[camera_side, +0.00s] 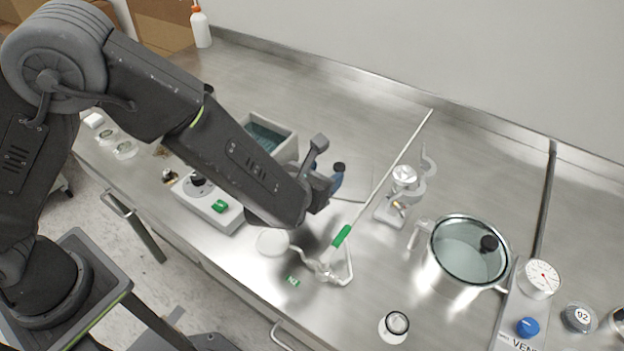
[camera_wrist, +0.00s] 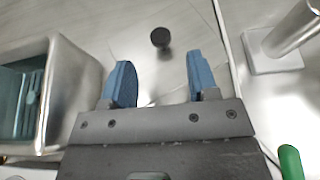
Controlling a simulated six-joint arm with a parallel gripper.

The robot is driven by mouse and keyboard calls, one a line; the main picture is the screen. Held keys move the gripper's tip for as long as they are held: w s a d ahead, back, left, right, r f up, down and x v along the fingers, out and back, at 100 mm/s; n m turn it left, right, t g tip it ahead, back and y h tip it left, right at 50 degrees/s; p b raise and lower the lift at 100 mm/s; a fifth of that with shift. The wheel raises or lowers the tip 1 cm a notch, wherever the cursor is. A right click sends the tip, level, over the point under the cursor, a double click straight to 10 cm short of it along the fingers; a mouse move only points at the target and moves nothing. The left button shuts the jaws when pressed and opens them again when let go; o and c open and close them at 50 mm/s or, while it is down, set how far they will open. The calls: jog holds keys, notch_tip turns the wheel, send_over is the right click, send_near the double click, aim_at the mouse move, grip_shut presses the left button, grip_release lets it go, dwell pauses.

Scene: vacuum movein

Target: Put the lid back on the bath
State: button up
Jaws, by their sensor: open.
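The bath (camera_side: 288,152) is an open grey metal box with teal liquid or contents inside, left of my gripper; its wall also shows at the left of the wrist view (camera_wrist: 75,95). The lid (camera_side: 355,188) looks like a thin, flat steel sheet lying on the bench, with a black knob (camera_side: 339,167) on it. Its outline is hard to tell from the steel bench. In the wrist view the knob (camera_wrist: 160,37) stands ahead of and between my blue fingertips. My gripper (camera_side: 327,176) is open and empty, low near the knob, partly hidden by my arm.
A glass-topped pot (camera_side: 468,252) and a dial gauge (camera_side: 541,277) stand further right. A control box (camera_side: 208,203) stands in front of the bath.

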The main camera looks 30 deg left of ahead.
aim_at(338, 166)
jog(key=shift+o, duration=0.2)
jog(key=shift+v, duration=2.15)
jog(key=shift+s+d+r, duration=0.3)
jog(key=shift+s+d, duration=0.1)
jog(key=shift+s, duration=0.35)
jog(key=x, duration=0.8)
jog(key=shift+w+a+f, duration=0.15)
jog(key=shift+w, duration=0.15)
jog(key=shift+a+x, duration=0.15)
jog(key=shift+x, duration=1.15)
jog(key=shift+a+x, duration=0.1)
jog(key=shift+x, duration=1.2)
jog(key=shift+c, duration=0.5)
grip_shut()
